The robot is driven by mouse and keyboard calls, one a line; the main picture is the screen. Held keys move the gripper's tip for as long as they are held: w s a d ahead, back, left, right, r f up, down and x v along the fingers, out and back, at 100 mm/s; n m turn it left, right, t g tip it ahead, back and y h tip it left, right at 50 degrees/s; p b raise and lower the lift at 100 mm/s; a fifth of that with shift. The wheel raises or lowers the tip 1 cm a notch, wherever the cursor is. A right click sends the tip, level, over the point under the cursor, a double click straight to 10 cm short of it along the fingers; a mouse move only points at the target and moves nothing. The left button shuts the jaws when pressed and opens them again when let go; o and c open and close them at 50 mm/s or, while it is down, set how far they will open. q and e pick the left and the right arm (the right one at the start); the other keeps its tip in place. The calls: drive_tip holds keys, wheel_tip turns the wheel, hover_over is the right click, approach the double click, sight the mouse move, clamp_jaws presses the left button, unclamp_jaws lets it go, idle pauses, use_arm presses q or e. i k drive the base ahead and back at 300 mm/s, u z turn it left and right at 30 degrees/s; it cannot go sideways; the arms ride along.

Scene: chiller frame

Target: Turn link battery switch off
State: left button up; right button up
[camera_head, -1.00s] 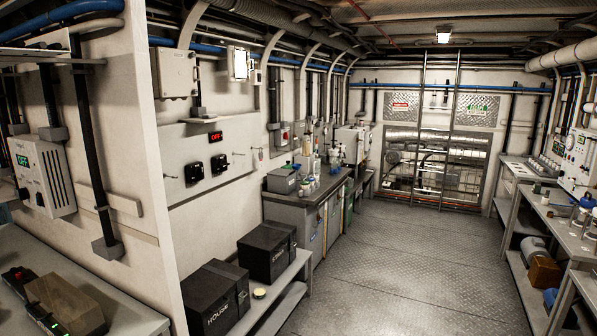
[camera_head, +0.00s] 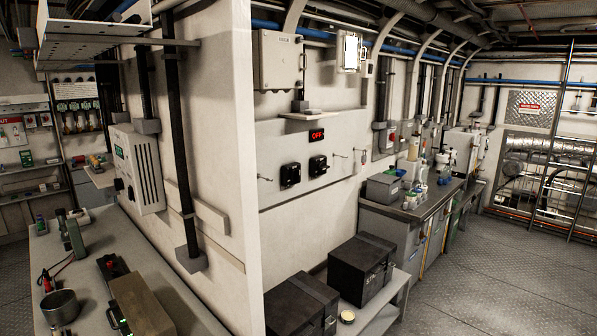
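A pale wall panel (camera_head: 273,139) carries two black rotary switches side by side, a left one (camera_head: 290,174) and a right one (camera_head: 318,165). A small display (camera_head: 316,135) above the right switch reads "OFF" in red. No label on the switches is legible, so I cannot tell which one is the link battery switch or how their knobs are set. Two black battery boxes, a near one (camera_head: 300,303) and a far one (camera_head: 360,270), stand below the panel. Neither of my grippers is in view.
A partition wall (camera_head: 215,110) juts out left of the panel. A bench (camera_head: 170,300) with a pot (camera_head: 60,306) and devices stands at left. A low shelf (camera_head: 385,315) holds the boxes. A cluttered counter (camera_head: 410,212) stands farther back. The floor (camera_head: 470,275) at right is clear.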

sight(295, 174)
drive_tip(key=z, duration=0.2)
drive_tip(key=i, duration=0.2)
drive_tip(key=z, duration=1.25)
drive_tip(key=i, duration=2.35)
drive_tip(key=u, duration=3.3)
drive_tip(key=i, duration=0.5)
drive_tip(key=u, duration=0.1)
